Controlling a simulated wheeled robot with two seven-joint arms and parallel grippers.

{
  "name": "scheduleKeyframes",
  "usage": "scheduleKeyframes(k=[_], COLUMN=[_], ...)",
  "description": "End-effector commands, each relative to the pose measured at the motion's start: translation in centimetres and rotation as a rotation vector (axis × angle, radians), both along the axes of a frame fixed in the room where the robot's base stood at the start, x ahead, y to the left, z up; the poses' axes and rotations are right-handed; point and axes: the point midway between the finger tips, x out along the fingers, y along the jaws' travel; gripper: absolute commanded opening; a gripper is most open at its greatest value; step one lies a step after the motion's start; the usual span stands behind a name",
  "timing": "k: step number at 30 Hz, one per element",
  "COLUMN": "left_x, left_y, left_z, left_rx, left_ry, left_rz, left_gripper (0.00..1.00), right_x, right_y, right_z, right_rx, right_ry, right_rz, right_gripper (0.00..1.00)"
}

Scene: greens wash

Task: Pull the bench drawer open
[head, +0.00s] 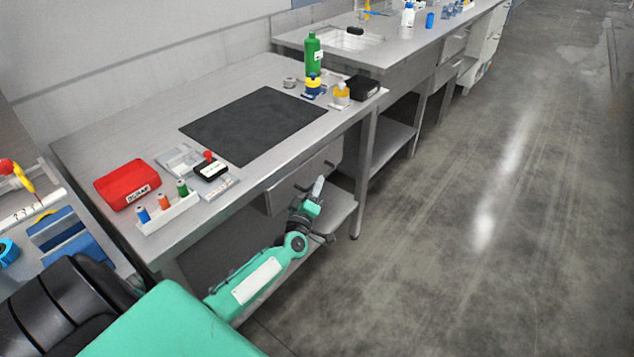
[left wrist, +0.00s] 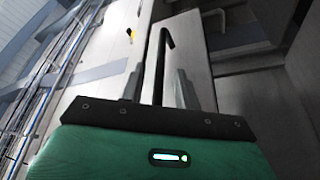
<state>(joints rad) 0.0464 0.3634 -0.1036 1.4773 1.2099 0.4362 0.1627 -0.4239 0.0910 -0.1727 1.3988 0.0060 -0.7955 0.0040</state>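The bench drawer (head: 288,190) is a grey front below the worktop, under the dark mat, and looks shut. My left gripper (head: 318,188) is at the drawer front, towards its right part. In the left wrist view, the fingers of my left gripper (left wrist: 159,76) are apart. A thin dark bar handle (left wrist: 165,45) shows between them, with a gap on each side, against the pale drawer front (left wrist: 191,45). My right gripper is not in view.
The grey bench (head: 265,75) carries a black mat (head: 255,122), a red bin (head: 127,184), a white rack (head: 168,213) of small bottles and a green bottle (head: 313,55). A lower shelf (head: 338,210) lies under the drawer. The floor (head: 450,230) to the right is clear.

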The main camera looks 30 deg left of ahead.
Motion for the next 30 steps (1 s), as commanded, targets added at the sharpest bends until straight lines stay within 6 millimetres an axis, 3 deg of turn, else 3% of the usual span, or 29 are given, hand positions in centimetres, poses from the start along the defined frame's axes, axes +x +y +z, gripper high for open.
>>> scheduleKeyframes(k=[6,16,17,21,22,30], left_x=[1.7,2.0,2.0,2.0,2.0,2.0], left_y=[0.5,0.6,0.6,0.5,0.5,0.4], left_z=[0.4,0.4,0.4,0.4,0.4,0.4], left_rx=[0.001,0.001,0.001,0.001,0.001,0.000], left_ry=[-0.001,0.001,0.001,0.001,0.001,0.001], left_rz=[0.000,-0.001,-0.001,-0.001,-0.001,-0.001], left_gripper=[0.33,0.33,0.31,0.03,0.00,0.00], right_x=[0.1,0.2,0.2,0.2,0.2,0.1], right_y=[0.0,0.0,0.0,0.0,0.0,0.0], right_z=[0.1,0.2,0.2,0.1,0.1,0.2], right_rx=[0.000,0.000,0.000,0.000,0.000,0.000], right_ry=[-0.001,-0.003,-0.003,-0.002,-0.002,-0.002], right_rz=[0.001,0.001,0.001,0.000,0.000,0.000], right_gripper=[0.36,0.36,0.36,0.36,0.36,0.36])
